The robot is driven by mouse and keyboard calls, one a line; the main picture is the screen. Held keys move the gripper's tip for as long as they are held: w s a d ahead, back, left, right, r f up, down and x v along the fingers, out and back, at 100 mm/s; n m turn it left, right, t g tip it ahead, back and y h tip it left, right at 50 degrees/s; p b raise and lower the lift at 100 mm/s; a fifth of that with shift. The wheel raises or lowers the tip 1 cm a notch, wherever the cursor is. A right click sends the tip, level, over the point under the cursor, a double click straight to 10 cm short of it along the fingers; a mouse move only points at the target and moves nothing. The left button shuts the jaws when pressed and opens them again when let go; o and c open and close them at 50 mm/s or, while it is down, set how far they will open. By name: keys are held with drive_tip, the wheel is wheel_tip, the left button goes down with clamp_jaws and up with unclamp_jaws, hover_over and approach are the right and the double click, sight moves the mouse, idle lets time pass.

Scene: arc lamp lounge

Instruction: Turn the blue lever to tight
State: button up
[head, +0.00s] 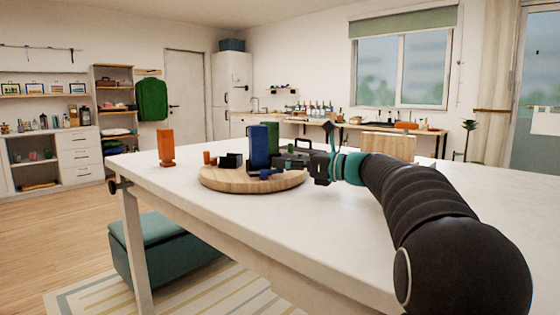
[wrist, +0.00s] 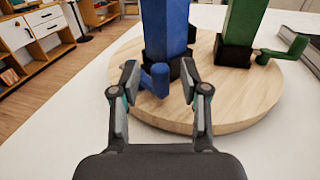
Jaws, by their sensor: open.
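The blue lever (wrist: 157,78) is a short arm with a rounded upright knob at the foot of a blue block (wrist: 165,28). In the head view the blue block (head: 259,147) stands on a round wooden board, with the lever (head: 266,173) low at its front. My gripper (wrist: 160,85) is open, with one finger on each side of the lever knob. I cannot tell whether either finger touches it. In the head view my gripper (head: 298,164) is at the board's right side, partly hidden. No marking for tight is readable.
A green block (wrist: 240,25) with its own green lever (wrist: 285,50) stands to the right on the wooden board (wrist: 215,118). An orange block (head: 166,150) stands on the white table (head: 190,205), left of the board. The table's front is clear.

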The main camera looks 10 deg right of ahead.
drive_tip(key=shift+x, duration=0.95)
clamp_jaws()
